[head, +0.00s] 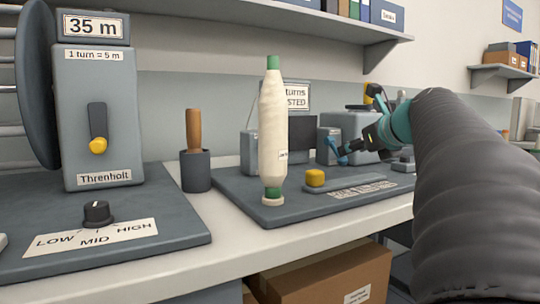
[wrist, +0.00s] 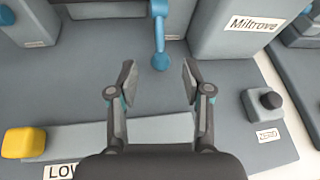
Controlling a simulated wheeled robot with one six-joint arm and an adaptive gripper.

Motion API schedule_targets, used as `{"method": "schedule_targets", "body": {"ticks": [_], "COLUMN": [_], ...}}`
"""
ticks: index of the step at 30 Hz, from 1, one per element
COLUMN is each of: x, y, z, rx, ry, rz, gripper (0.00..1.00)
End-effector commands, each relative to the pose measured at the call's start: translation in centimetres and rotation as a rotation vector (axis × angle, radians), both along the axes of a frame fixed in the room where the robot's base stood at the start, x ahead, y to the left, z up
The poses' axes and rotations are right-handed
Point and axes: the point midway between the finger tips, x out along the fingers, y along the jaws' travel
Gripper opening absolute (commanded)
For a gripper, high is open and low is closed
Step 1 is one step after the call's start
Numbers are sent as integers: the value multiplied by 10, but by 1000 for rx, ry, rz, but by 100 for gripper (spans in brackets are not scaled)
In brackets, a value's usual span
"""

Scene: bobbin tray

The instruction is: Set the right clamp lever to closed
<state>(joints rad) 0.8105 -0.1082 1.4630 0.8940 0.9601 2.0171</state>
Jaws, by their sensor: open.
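The right clamp lever (wrist: 160,35) is a blue arm with a round knob at its end, at the top middle of the wrist view. It points toward my gripper. Another blue knob (wrist: 6,15) shows at the top left edge of the wrist view. My gripper (wrist: 159,77) is open, with the lever's knob between or just beyond its fingertips; no contact shows. In the head view my gripper (head: 368,146) is small and partly hidden among the gear, near a blue part (head: 343,158). Any open or closed marking of the lever is not readable.
A yellow block (wrist: 24,142) and a long pale strip sit on the grey base. A black knob (wrist: 270,101) labelled ZERO is at right, below the grey Miltrove housing (wrist: 215,30). A tall cream bobbin (head: 272,130) stands at the base's left end.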

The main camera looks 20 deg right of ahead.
Motion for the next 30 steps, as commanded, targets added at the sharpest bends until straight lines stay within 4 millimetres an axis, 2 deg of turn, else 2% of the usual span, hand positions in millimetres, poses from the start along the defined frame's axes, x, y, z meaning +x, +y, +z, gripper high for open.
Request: {"method": "schedule_targets", "body": {"ticks": [6, 12, 18, 26, 30], "x": [38, 62, 71, 72, 72], "y": [-1, -2, -3, -3, -4], "z": [-16, -25, -29, -29, -29], "rx": [-2, -2, -3, -3, -3], "ry": [2, 0, 1, 0, 0], "rz": [4, 2, 1, 0, 0], "gripper": [50, 50, 50, 50, 17]}}
